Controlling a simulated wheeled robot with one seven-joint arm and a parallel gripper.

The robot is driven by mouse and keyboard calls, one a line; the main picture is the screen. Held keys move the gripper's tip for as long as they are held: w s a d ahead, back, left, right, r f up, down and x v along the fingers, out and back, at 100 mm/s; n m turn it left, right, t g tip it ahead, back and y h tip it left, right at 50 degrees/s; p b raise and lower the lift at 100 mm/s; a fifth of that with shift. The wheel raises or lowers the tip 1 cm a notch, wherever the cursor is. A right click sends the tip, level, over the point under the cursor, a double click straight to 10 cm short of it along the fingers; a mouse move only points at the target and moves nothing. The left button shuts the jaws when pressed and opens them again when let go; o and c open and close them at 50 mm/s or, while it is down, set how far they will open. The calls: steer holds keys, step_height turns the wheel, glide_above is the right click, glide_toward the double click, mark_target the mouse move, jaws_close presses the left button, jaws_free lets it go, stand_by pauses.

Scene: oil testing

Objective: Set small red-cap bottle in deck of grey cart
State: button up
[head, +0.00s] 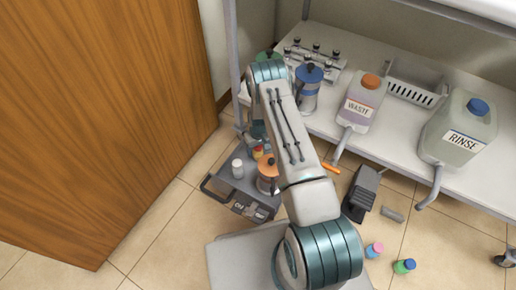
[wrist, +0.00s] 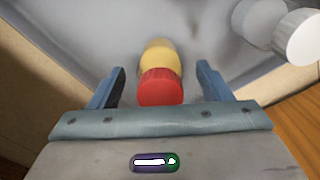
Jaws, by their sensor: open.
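The small red-cap bottle (wrist: 158,88) has a yellow body and lies between the fingers of my gripper (wrist: 160,70) in the wrist view, with a gap on each side. The gripper is open. The bottle's base meets or overlaps the grey surface behind it; I cannot tell exact contact. In the head view the bottle (head: 258,152) shows partly beside my arm, over the deck of the grey cart (head: 222,186). My gripper is hidden behind the arm there.
A white bottle (head: 238,168) and an orange-lidded canister (head: 267,175) stand on the cart. A wooden door (head: 100,110) is left. The bench shelf (head: 400,155) holds waste (head: 361,105) and rinse (head: 458,125) jugs.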

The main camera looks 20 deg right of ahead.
step_height(320, 180, up, 12)
steer(key=p, duration=0.3)
steer(key=shift+p, duration=0.4)
steer(key=s+a+r+m, duration=0.1)
steer(key=s+r, duration=0.3)
steer(key=r, duration=1)
steer(key=s+a+r, duration=0.1)
steer(key=s+r, duration=0.4)
steer(key=r, duration=0.9)
steer(key=s+r, duration=0.6)
steer(key=s, duration=0.5)
steer(key=s+a+r+m+t, duration=0.1)
steer(key=s+r, duration=0.4)
steer(key=s, duration=0.5)
steer(key=shift+s+a+r, duration=0.15)
steer(key=shift+s+r, duration=0.2)
steer(key=shift+s, duration=0.05)
